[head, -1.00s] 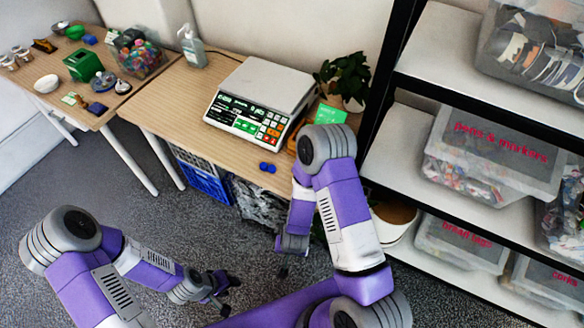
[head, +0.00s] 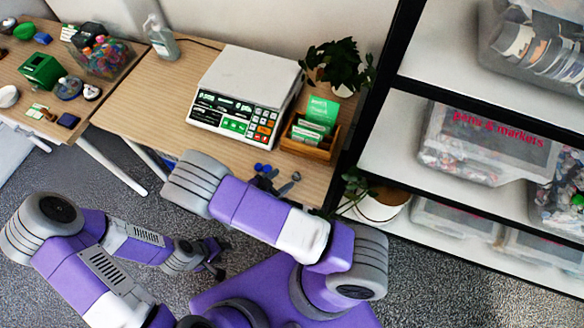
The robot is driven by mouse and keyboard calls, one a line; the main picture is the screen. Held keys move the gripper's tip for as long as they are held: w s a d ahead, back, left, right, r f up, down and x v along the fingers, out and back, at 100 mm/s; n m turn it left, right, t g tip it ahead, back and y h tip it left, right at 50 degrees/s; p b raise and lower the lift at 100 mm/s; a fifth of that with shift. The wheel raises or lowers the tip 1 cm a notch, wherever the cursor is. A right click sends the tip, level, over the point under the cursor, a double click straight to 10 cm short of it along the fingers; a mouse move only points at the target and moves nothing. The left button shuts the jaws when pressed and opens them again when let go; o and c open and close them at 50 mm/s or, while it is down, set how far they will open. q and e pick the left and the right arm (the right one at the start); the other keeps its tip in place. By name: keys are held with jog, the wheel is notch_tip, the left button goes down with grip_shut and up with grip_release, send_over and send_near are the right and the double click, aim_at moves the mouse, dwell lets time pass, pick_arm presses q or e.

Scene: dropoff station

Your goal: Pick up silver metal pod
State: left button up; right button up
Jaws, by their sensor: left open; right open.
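I cannot single out a silver metal pod with certainty. Small dark and grey shapes by the front edge of the desk (head: 133,90), next to small blue pieces (head: 263,168), appear to be the tips of my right gripper (head: 277,183). The rest of that gripper is hidden behind my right arm. It looks open, over or at the desk edge in front of the scale. My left gripper (head: 219,258) is open and empty, low over the carpet, away from both tables.
A white scale (head: 245,80) stands on the desk, with a wooden card holder (head: 310,147) and a plant (head: 340,63) to its right. A black-framed shelf (head: 376,125) with clear bins bounds the right. Several small items, including a green box (head: 40,71), crowd the left table.

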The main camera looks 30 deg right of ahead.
aim_at(295, 176)
jog(key=d, duration=0.1)
jog(key=d+f, duration=0.1)
jog(key=d, duration=0.1)
jog(key=d+f+b, duration=0.1)
jog(key=shift+d+f, duration=0.15)
jog(key=shift+w+d+f, duration=0.2)
jog(key=shift+d, duration=0.35)
grip_shut()
